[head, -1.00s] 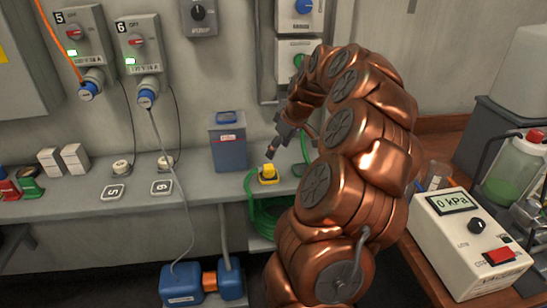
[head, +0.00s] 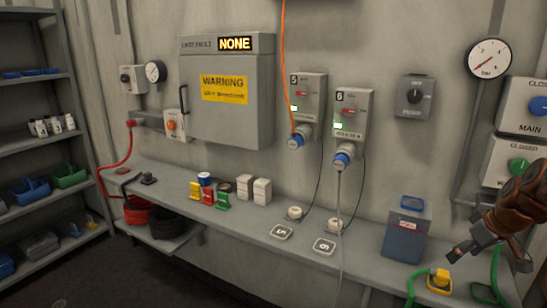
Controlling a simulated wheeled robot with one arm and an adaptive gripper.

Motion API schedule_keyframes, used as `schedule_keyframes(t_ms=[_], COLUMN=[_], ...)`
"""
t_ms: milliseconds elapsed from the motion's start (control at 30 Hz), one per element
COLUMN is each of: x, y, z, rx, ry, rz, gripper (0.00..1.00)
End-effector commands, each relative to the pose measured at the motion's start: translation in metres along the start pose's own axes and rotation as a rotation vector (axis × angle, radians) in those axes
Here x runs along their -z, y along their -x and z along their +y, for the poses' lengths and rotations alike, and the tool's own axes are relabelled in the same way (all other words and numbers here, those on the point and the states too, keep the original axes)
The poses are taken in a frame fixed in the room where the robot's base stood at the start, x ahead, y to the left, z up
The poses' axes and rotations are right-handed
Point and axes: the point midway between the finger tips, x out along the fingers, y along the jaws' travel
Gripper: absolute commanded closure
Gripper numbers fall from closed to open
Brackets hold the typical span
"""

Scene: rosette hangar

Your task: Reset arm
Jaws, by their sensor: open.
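My copper-coloured arm (head: 522,205) enters at the right edge of the head view, and only its end part shows. My gripper (head: 457,254) is dark, open and empty. It points left and down over the grey bench, just above and beside a yellow fitting (head: 440,279) with a green hose. The blue-grey box (head: 405,232) stands upright to the left of my gripper, apart from it.
The long grey bench (head: 340,258) runs along the wall. Panels 5 (head: 307,95) and 6 (head: 350,115) hang above it with plugged cables. A warning cabinet (head: 225,125) is on the wall. Shelves (head: 40,110) stand at far left. Floor is free in front.

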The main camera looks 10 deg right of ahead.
Motion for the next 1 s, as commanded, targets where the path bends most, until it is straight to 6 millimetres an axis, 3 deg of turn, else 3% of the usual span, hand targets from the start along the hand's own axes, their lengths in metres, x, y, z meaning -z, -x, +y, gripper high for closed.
schedule_keyframes(t_ms=[67,233,400,467,700,833,1000], x=[0.012,0.032,0.024,0.016,-0.04,-0.081,-0.138], y=[0.003,0.011,0.02,0.023,0.037,0.044,0.052], z=[-0.026,-0.116,-0.207,-0.235,-0.326,-0.359,-0.387], rx=[0.019,0.081,0.124,0.131,0.121,0.092,0.04], ry=[0.019,0.059,0.077,0.079,0.054,0.018,-0.048], rz=[-0.009,-0.06,-0.143,-0.175,-0.313,-0.386,-0.472], gripper=[0.29,0.29,0.29,0.29,0.29,0.29,0.29])
